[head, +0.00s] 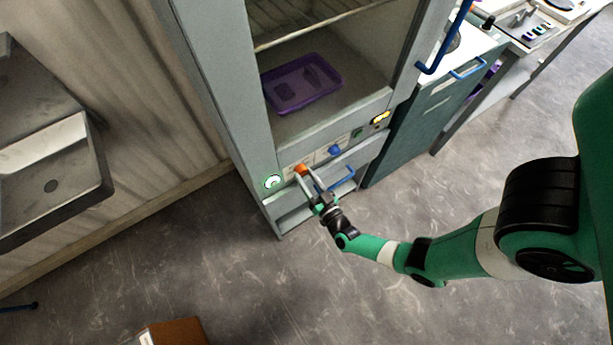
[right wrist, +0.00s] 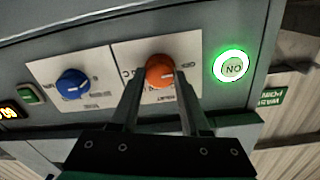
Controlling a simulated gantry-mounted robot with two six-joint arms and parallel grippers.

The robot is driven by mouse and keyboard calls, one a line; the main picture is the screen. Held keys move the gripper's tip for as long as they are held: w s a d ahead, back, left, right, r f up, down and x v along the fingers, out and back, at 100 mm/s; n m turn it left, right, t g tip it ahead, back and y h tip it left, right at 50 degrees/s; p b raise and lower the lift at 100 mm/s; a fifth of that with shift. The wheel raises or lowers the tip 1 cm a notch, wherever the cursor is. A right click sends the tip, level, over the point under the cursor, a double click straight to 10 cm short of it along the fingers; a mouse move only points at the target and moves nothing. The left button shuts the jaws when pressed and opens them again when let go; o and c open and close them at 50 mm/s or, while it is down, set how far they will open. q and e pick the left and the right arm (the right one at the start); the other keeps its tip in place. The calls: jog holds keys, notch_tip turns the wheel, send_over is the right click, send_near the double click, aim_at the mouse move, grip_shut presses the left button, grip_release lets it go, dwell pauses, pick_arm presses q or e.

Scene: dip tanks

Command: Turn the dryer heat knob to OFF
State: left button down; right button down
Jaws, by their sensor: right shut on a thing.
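The dryer is a grey cabinet (head: 200,60) with a control panel along its lower front. An orange knob (head: 301,169) is on that panel; it also shows in the right wrist view (right wrist: 159,69), with a pale pointer line on its face. A blue knob (head: 334,150) is beside it, also in the right wrist view (right wrist: 72,84). My right gripper (head: 308,183) is shut on the orange knob, one finger on each side. The panel print around both knobs is upside down in the wrist view and too small to read surely. My left gripper is not in view.
A green-lit ring indicator (head: 272,182) sits beside the orange knob. A yellow display (head: 380,118) is at the panel's other end. A purple tray (head: 300,83) lies inside the cabinet. A blue handle (head: 342,178) projects below the panel.

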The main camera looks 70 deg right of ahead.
dwell(0.4)
jog(key=shift+c, duration=1.9)
grip_release()
jog(key=p+v, duration=0.2)
jog(key=v, duration=0.9)
jog(key=shift+s+a, duration=0.2)
jog(key=shift+s, duration=0.05)
